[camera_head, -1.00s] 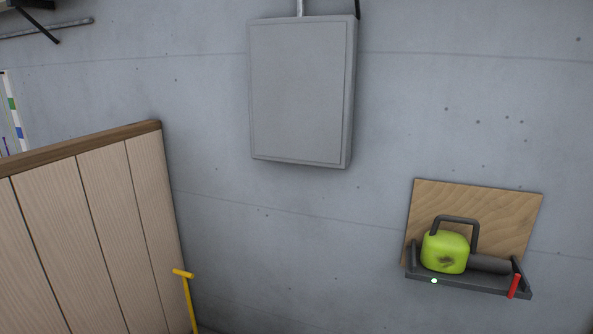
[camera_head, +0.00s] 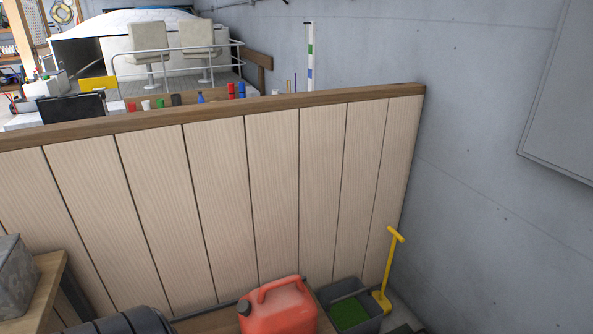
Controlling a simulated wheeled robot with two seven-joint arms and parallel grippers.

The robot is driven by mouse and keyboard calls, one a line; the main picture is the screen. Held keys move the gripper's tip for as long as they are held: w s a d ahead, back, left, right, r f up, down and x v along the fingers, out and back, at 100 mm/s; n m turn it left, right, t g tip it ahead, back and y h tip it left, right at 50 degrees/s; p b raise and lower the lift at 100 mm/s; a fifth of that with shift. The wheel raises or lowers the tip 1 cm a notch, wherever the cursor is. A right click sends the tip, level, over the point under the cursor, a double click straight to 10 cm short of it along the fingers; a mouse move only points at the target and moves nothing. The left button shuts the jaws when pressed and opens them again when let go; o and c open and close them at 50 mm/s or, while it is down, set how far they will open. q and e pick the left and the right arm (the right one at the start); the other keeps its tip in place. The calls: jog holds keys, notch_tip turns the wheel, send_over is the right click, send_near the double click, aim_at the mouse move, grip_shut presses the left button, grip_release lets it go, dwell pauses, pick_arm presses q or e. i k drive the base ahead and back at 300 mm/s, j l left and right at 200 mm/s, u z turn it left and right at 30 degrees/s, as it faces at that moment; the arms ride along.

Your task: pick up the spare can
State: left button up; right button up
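A red plastic can (camera_head: 282,309) with a top handle and a dark cap stands at the bottom middle of the head view, in front of the wooden partition. Its lower part is cut off by the picture edge. No label shows that tells whether it is the spare can. Neither of my grippers is in view.
The plank partition (camera_head: 220,190) runs across the view and ends near the grey wall (camera_head: 480,200). Right of the can is a grey bin (camera_head: 366,322) with green contents and a yellow-handled tool (camera_head: 390,265). A metal box (camera_head: 12,285) sits on a wooden bench at left.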

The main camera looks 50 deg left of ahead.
aim_at(284, 305)
jog(key=u, duration=1.6)
